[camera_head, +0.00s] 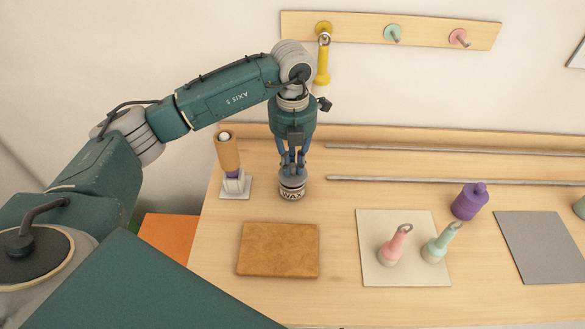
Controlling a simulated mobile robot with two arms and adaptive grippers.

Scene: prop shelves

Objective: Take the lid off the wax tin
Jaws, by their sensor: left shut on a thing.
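The wax tin (291,193) is a small round container with a dark and pale patterned side. It is upright at the back left of the wooden table. My left gripper (291,171) comes down on it from above, with its blue-grey fingers shut on the lid at its top. The fingers partly hide the lid. I cannot tell whether there is a gap between lid and tin. My right gripper is not in view.
Left of the tin, a tan-handled tool (228,155) stands in a white holder (236,189). A brown board (278,250) lies in front. A cream mat (374,277) carries pink and mint hooked pieces. A purple bottle (469,201) and grey mat (541,248) are right. Rails (450,181) cross the back.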

